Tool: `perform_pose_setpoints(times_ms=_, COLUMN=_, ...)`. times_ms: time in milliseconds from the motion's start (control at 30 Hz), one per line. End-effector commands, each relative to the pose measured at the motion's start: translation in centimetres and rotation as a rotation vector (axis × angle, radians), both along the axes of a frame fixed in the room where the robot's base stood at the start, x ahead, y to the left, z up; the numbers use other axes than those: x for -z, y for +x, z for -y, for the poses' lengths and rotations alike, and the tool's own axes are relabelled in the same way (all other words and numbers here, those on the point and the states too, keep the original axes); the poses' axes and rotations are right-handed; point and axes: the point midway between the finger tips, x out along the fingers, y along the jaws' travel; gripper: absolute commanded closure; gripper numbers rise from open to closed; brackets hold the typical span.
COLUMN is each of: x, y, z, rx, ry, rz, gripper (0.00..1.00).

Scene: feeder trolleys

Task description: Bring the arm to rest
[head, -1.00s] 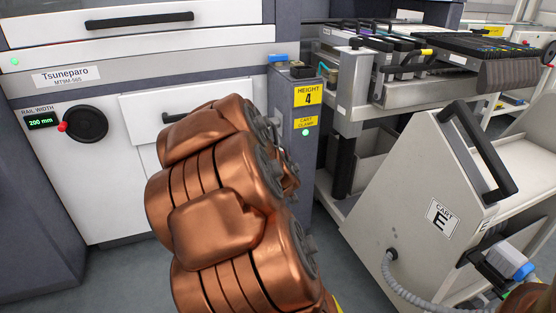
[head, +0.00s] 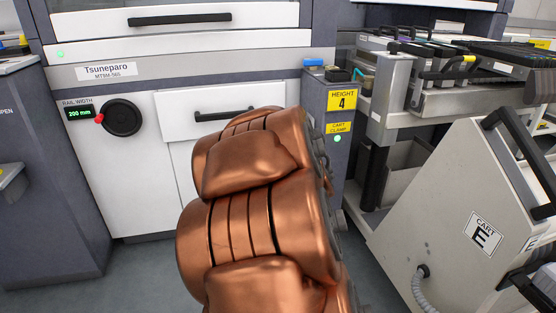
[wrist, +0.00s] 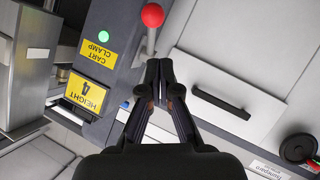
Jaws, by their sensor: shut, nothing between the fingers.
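My gripper (wrist: 159,75) is in the wrist view, its two fingertips together and nothing between them. It points toward the front of the white machine, near a lever with a red ball knob (wrist: 152,15). I cannot tell whether the tips touch anything. My copper-coloured arm fills the lower middle of the head view, folded in front of the machine (head: 140,190), and hides the gripper there.
A grey post with yellow labels HEIGHT 4 (head: 341,101) and CART CLAMP stands right of my arm, its green light lit. Cart E (head: 440,220) is at the right, below feeders (head: 490,60). A drawer handle (head: 225,115) lies behind my arm. Floor shows at lower left.

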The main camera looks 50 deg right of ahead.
Motion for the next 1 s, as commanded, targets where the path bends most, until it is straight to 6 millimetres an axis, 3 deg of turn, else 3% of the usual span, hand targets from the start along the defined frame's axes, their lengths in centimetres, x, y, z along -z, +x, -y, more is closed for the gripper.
perform_pose_setpoints(times_ms=267, x=-0.1, y=0.0, z=-0.1, rx=0.0, ry=0.001, rz=-0.001, gripper=1.0)
perform_pose_setpoints(times_ms=467, x=-2.5, y=0.6, z=-1.8, rx=-0.007, ry=0.045, rz=-0.019, gripper=1.0)
perform_pose_setpoints(times_ms=1000, x=-11.6, y=1.0, z=-14.2, rx=-0.055, ry=0.34, rz=-0.205, gripper=1.0)
